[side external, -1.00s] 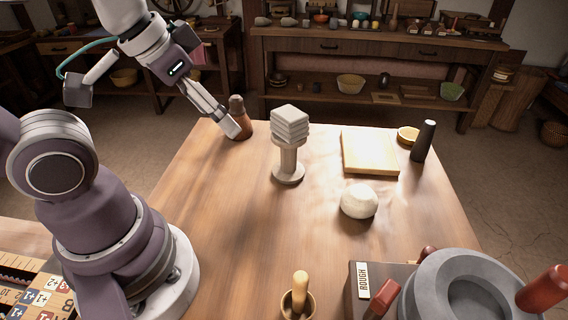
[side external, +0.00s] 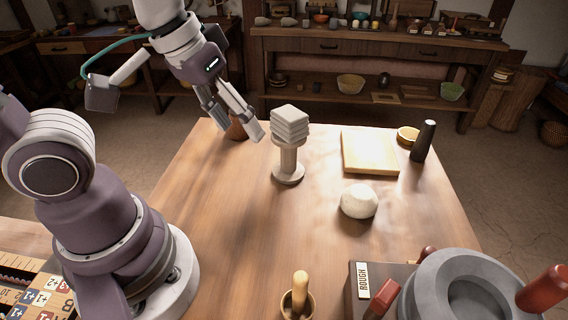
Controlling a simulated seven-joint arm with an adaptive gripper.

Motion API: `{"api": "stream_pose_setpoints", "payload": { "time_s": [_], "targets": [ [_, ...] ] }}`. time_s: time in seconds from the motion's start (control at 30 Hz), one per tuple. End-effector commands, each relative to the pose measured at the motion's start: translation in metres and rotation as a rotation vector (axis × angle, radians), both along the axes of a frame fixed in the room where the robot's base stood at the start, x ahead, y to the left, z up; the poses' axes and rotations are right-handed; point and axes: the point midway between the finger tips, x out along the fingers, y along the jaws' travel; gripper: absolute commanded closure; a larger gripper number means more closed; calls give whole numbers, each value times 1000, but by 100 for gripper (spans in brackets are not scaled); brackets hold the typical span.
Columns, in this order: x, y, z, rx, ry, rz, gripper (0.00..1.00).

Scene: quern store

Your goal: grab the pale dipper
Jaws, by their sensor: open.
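A pale, round-topped stick (side external: 300,283) stands in a small wooden cup (side external: 309,304) at the table's near edge; it looks like the pale dipper, and its lower end is hidden in the cup. My gripper (side external: 242,132) is open and empty above the far left part of the table. It is well away from the dipper, farther back and to its left. A brown wooden object (side external: 237,131) at the far left corner is partly hidden behind my fingers.
A pale pedestal (side external: 288,158) with stacked slabs stands right of my gripper. A white rounded lump (side external: 359,201), a pale board (side external: 370,152) and a dark upright cylinder (side external: 423,141) are farther right. A grey stone quern (side external: 425,292) stands right of the cup. The table's left middle is clear.

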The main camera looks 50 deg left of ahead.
Motion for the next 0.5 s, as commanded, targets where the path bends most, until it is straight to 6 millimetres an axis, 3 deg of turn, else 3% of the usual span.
{"api": "stream_pose_setpoints", "payload": {
  "time_s": [0.13, 0.3, 0.5],
  "targets": [
    [10, -65, -22, -135, 213, 348, 49],
    [-4, -125, -55, -151, 354, 736, 49],
    [-15, -146, -78, -136, 385, 919, 49]
  ]
}}
